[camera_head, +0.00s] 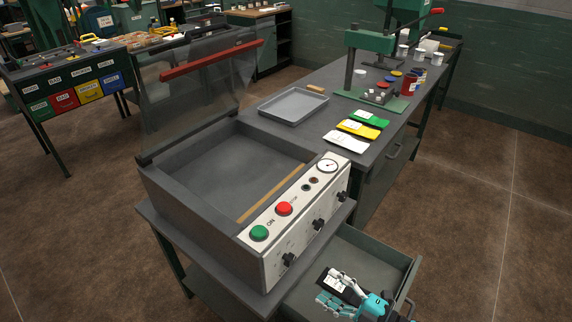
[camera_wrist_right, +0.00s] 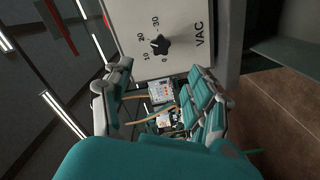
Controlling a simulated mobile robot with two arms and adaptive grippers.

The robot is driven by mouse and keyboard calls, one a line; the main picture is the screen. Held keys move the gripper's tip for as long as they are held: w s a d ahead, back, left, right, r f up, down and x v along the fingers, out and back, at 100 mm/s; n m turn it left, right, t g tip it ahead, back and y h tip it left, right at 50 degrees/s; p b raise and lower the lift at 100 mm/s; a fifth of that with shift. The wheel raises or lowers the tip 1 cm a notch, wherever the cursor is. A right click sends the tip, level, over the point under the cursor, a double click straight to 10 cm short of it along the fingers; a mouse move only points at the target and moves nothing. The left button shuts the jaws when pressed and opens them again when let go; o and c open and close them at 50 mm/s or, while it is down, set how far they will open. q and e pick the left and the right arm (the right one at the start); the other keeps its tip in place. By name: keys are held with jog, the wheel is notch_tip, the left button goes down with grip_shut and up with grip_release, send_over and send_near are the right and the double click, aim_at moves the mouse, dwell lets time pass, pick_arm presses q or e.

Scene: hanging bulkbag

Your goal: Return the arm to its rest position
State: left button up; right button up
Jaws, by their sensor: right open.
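My right gripper (camera_head: 334,292), teal and white, is at the bottom of the head view, over the open drawer (camera_head: 385,253) in front of the vacuum machine. Its fingers are spread, and nothing is visibly held between them. In the right wrist view the fingers (camera_wrist_right: 160,108) stand apart on either side. Small electronic parts (camera_wrist_right: 161,92) with orange wires show beyond the gap; their exact distance is unclear. A dark item with a white label (camera_head: 332,278) shows beside the fingers in the head view. My left gripper is not in view.
The vacuum machine's control panel (camera_head: 303,217) is close to my right gripper, and its VAC knob (camera_wrist_right: 160,45) shows in the wrist view. The transparent lid (camera_head: 200,88) is raised. A grey tray (camera_head: 293,105) and colored pouches lie on the bench behind. The floor at right is clear.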

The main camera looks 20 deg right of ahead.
jog(key=s+a+r+m+g+h, duration=0.1)
jog(key=s+r+m+g+h, duration=0.1)
jog(key=s+m+g+h, duration=1.15)
jog(key=s+f+m+t+y, duration=0.1)
jog(key=s+f+m, duration=0.1)
jog(key=f, duration=1.2)
jog(key=s+f+m+t+y, duration=0.1)
jog(key=s+f+m+y, duration=0.1)
jog(key=f, duration=1.2)
jog(key=s+d+f+g, duration=0.1)
jog(key=s+d+f, duration=0.1)
jog(key=s+f, duration=1.2)
jog(key=shift+s+d+f+g, duration=0.2)
jog(key=shift+s+d+g, duration=0.2)
jog(key=shift+s, duration=0.75)
